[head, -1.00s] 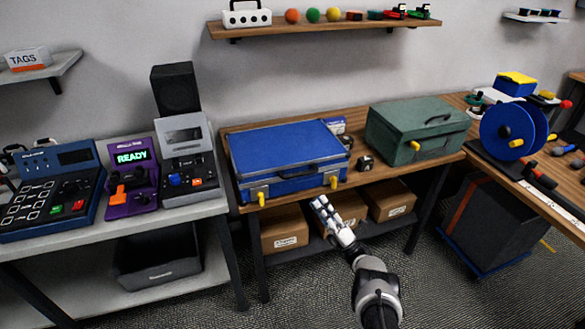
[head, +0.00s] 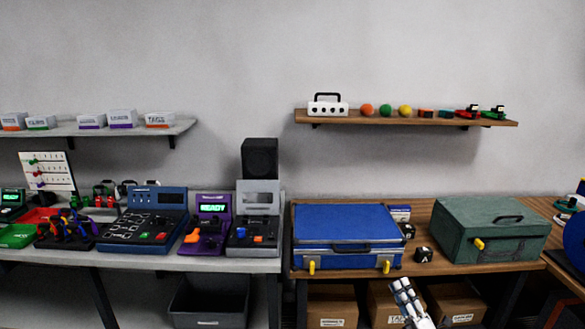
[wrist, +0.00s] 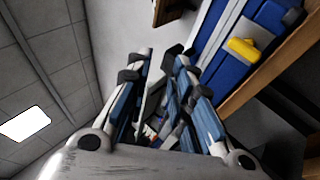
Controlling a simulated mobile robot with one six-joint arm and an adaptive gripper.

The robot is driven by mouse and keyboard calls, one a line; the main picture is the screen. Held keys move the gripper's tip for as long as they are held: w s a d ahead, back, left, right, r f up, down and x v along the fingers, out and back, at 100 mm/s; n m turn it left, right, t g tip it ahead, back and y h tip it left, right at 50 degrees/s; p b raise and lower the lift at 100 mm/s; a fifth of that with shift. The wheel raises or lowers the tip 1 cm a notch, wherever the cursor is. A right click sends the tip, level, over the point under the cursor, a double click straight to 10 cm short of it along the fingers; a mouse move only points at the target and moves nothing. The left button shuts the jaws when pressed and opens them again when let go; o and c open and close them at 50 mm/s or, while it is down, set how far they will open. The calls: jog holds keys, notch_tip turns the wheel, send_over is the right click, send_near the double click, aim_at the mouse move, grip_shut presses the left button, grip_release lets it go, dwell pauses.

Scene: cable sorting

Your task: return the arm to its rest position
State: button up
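My gripper (head: 404,289) is at the bottom edge of the head view, in front of the wooden bench and below the blue case (head: 345,228). Only its fingers and part of the wrist show there; the rest of the arm is cut off. In the wrist view my gripper (wrist: 160,60) has its two fingers apart, with nothing held between them. The blue case also shows in the wrist view (wrist: 215,32), at the upper right with a yellow latch.
A green case (head: 487,230) stands on the wooden bench right of the blue case. Cardboard boxes (head: 332,308) sit on the shelf below. A grey table (head: 150,262) with consoles is at the left. A wooden wall shelf (head: 400,119) holds coloured balls.

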jog(key=w+r+m+g+h, duration=0.2)
jog(key=w+r+m+h, duration=0.35)
jog(key=r, duration=0.65)
jog(key=w+r+m+g+h, duration=0.2)
jog(key=w+r+m+h, duration=0.35)
jog(key=r, duration=0.75)
jog(key=s+a+r+m+g+h, duration=0.1)
jog(key=s+a+r+m+g, duration=0.15)
jog(key=s+r+m, duration=0.35)
jog(key=s+a+r+m+g, duration=0.1)
jog(key=s+a+m+g, duration=0.2)
jog(key=s, duration=0.8)
jog(key=s+a+r+m+g, duration=0.1)
jog(key=s+a+r+g, duration=0.15)
jog(key=s+a, duration=0.55)
jog(key=s+a+f+m+g, duration=0.1)
jog(key=s+a+f+g, duration=0.1)
jog(key=s, duration=0.9)
jog(key=s+a+f+m+g+y, duration=0.1)
jog(key=s+f, duration=0.4)
jog(key=s, duration=0.6)
jog(key=s+a+f+m+g, duration=0.2)
jog(key=s+a+f+g, duration=0.1)
jog(key=s, duration=0.8)
jog(key=shift+s+f+m+y, duration=0.2)
jog(key=shift+f+m+y, duration=0.15)
jog(key=shift+f, duration=0.3)
jog(key=shift+o, duration=0.4)
